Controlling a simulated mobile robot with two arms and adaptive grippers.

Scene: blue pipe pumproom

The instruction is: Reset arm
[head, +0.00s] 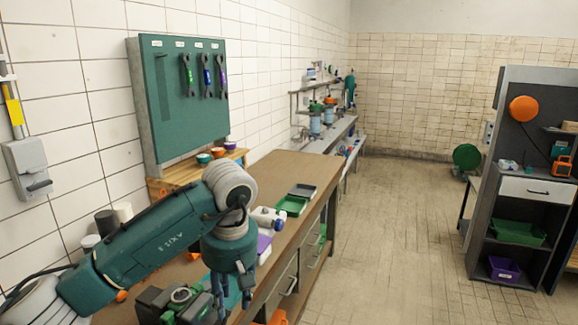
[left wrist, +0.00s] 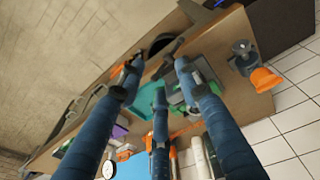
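My left arm (head: 150,238) comes in from the lower left in the head view and reaches over the wooden workbench (head: 262,182). Its wrist bends down. My left gripper (head: 231,294) points downward above the bench, with blue fingers apart. In the left wrist view the gripper's (left wrist: 157,72) three blue fingers stand spread, with nothing seen held between them. A teal mat (left wrist: 148,101) on the bench shows between the fingers. My right gripper is in neither view.
A dark vise-like device (head: 178,303) is close beside the left gripper. A green tray (head: 292,205) and a white-and-blue part (head: 267,218) sit farther along the bench. A tool board (head: 180,100) hangs on the left wall. The floor (head: 385,230) right of the bench is clear.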

